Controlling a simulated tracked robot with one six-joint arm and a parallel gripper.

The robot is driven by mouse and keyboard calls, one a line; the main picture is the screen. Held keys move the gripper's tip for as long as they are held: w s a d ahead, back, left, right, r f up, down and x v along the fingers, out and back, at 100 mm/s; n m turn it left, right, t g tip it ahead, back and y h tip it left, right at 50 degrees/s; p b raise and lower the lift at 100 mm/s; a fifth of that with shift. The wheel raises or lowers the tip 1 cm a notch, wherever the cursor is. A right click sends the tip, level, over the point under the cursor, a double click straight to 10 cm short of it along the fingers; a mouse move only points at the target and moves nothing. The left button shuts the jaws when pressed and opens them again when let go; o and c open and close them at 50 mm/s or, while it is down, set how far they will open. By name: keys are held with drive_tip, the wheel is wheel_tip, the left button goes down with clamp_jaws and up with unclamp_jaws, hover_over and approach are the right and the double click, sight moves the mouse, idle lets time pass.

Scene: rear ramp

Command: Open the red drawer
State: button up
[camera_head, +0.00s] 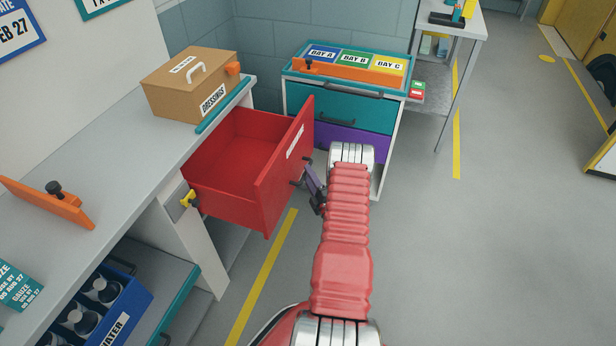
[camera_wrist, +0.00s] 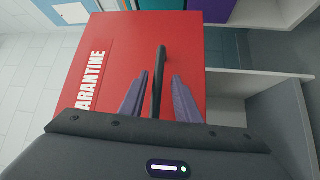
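The red drawer (camera_head: 230,180) is pulled well out of the grey-topped counter in the head view, and its inside looks empty. Its front (camera_wrist: 90,70) fills much of the wrist view, with a white label partly reading "ARANTINE". The black bar handle (camera_wrist: 159,75) stands out from that front. My gripper (camera_head: 312,182) is beside the drawer front, partly hidden by my arm in the head view. In the wrist view its two purple fingers (camera_wrist: 158,92) stand apart on either side of the handle, with gaps showing between each finger and the bar.
A cardboard dressings box (camera_head: 190,85) and an orange bracket (camera_head: 48,200) sit on the counter (camera_head: 110,150). A yellow latch (camera_head: 188,199) is by the drawer's near side. A teal and purple drawer cart (camera_head: 340,107) stands close behind. Open floor (camera_head: 470,240) lies to the right.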

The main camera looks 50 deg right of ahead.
drive_tip(key=shift+s, duration=0.1)
drive_tip(key=v, duration=1.3)
drive_tip(key=shift+s+a, duration=0.2)
drive_tip(key=shift+s, duration=0.05)
idle(0.4)
